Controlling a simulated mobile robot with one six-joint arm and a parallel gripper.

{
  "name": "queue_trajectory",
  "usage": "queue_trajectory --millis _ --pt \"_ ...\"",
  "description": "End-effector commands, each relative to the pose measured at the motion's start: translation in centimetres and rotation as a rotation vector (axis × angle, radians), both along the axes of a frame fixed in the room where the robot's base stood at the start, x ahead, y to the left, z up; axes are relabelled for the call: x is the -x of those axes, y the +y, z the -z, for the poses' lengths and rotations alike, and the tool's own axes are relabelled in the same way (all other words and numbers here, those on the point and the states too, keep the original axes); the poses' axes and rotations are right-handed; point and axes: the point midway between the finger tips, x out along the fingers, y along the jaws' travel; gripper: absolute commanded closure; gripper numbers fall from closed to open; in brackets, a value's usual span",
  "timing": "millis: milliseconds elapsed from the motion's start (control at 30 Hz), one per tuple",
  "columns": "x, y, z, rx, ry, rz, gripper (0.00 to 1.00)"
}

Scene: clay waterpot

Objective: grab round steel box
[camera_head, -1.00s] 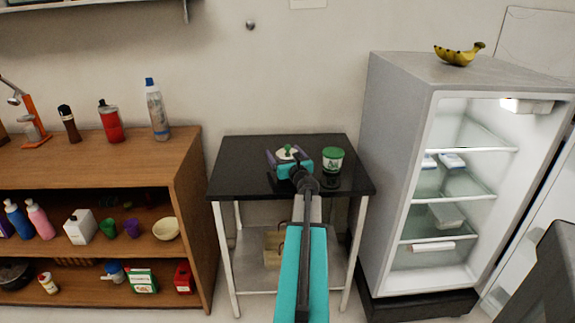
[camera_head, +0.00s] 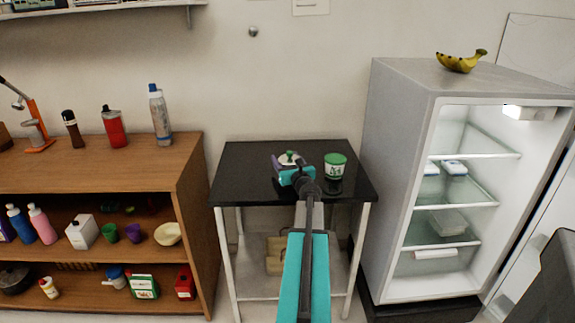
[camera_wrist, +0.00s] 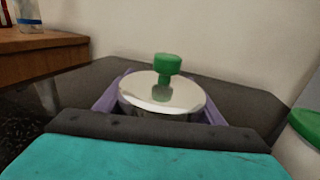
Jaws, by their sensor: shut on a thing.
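The round steel box (camera_wrist: 185,95) has a shiny round lid with a green knob on top. It stands upright at the black table, and in the head view its lid (camera_head: 288,160) shows just beyond my wrist. My gripper (camera_wrist: 160,97) is shut on it, with a purple finger on each side of the box. In the head view my gripper (camera_head: 286,163) is over the black tabletop (camera_head: 240,180). The lower part of the box is hidden behind my gripper, so I cannot tell whether it touches the table.
A white tub with a green lid (camera_head: 335,166) stands close on the right. A wooden shelf (camera_head: 185,165) with bottles and cups is on the left. An open fridge (camera_head: 400,140) with bananas (camera_head: 461,61) on top is on the right. The tabletop's left side is clear.

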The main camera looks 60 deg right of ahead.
Motion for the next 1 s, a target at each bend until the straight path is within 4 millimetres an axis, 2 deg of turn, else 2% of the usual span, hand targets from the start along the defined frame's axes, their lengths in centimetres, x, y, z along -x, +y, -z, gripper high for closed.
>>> queue_trajectory --millis 267,433,500,1000 --pt "0.0 0.0 -1.7 0.002 -0.001 0.0 0.64" --pt "0.0 0.0 -4.0 0.003 0.0 0.0 0.64" --pt "1.6 0.1 -3.6 0.0 -0.001 0.003 0.64" --pt "12.0 -0.1 -4.6 0.001 -0.001 0.002 0.64"
